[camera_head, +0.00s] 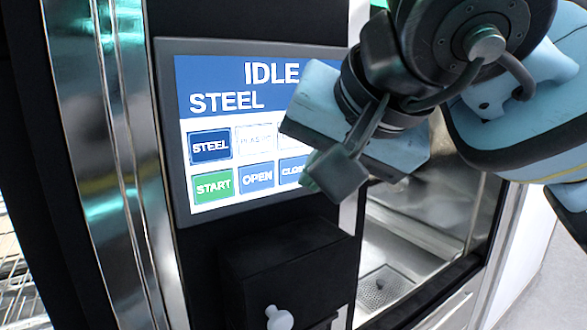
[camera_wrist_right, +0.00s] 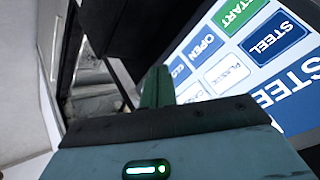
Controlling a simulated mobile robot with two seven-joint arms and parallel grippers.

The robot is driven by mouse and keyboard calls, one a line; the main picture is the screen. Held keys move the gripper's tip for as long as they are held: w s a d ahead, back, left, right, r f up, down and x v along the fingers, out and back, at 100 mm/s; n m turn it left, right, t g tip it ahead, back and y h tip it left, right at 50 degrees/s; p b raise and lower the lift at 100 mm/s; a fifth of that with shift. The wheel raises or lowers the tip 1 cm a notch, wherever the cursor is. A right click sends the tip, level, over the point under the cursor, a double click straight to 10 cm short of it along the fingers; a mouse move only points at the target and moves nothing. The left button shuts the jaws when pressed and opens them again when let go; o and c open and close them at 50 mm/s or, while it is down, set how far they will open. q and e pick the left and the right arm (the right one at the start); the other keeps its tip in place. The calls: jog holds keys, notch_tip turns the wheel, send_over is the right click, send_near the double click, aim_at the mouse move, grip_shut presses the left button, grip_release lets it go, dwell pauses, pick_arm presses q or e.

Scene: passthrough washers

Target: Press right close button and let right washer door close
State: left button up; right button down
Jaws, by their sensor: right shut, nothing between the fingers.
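The control panel screen (camera_head: 245,120) reads IDLE and STEEL. Its blue CLOSE button (camera_head: 291,170) is partly covered by my right gripper (camera_head: 309,181). The right gripper is shut and empty, with its fingertips at the right edge of that button; I cannot tell whether they touch the screen. In the right wrist view the shut green fingers (camera_wrist_right: 158,87) point toward the panel, beside the partly hidden CLOSE button (camera_wrist_right: 181,72). The right washer's chamber (camera_head: 405,245) shows its metal basin and drain; its door cannot be made out. My left gripper is not in view.
Green START (camera_head: 213,187) and blue OPEN (camera_head: 257,178) buttons sit left of CLOSE, with STEEL (camera_head: 210,147) above. A dark box with a white knob (camera_head: 279,318) juts out below the screen. A metal frame (camera_head: 110,150) stands at the left.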

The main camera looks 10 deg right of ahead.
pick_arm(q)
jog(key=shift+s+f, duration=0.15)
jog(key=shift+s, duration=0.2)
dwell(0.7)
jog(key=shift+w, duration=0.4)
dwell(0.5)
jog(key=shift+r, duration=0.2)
pick_arm(e)
jog(key=shift+w, duration=0.15)
jog(key=shift+w+a, duration=0.15)
jog(key=shift+w, duration=0.05)
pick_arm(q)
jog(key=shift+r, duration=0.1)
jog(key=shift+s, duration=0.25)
pick_arm(e)
jog(key=shift+w, duration=0.1)
